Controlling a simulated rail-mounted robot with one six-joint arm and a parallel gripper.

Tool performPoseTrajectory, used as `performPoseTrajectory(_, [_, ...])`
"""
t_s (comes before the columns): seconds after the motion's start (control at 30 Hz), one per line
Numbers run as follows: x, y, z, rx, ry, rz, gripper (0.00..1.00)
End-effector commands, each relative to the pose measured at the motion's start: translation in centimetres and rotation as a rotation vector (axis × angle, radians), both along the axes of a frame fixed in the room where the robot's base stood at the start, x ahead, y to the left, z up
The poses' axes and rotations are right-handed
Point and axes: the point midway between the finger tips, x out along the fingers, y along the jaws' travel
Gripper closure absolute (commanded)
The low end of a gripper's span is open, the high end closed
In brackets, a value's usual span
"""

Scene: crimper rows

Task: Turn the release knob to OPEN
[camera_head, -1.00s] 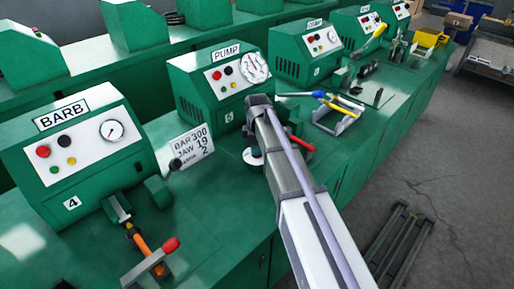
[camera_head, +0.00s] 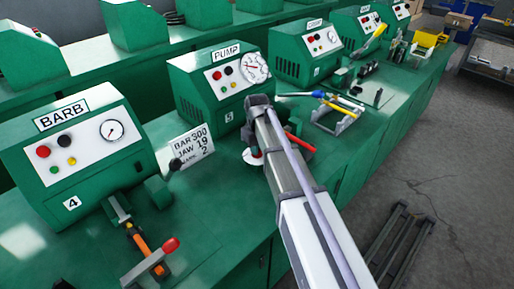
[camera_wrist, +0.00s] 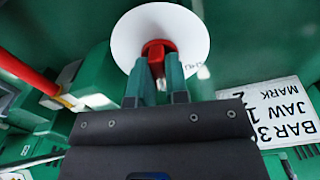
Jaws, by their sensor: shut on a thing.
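The release knob (camera_wrist: 158,47) is red and sits at the centre of a white round dial plate (camera_wrist: 186,30). In the wrist view my gripper (camera_wrist: 158,68) is shut on the knob, one finger on each side. Faint lettering at the plate's lower right is too small to read surely. In the head view the white plate (camera_head: 252,160) lies on the bench in front of the PUMP machine (camera_head: 213,85), and my arm partly covers it. The knob's pointing direction is hidden by the fingers.
A card (camera_head: 192,146) reading BAR 300, JAW 19 stands left of the dial. A red-ended handle (camera_head: 300,143) lies just right of my arm. The BARB machine (camera_head: 75,145) is at left. Tools (camera_head: 335,105) sit further right.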

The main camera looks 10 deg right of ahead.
Motion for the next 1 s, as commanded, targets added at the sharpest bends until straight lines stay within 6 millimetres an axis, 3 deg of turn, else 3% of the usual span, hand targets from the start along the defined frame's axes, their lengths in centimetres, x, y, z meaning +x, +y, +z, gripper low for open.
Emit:
performPoseTrajectory(0.5, [-0.04, 0.00, -0.03, 0.000, 0.000, -0.446, 1.00])
performPoseTrajectory(1.0, [-0.05, -0.01, -0.03, 0.000, 0.000, -0.618, 1.00])
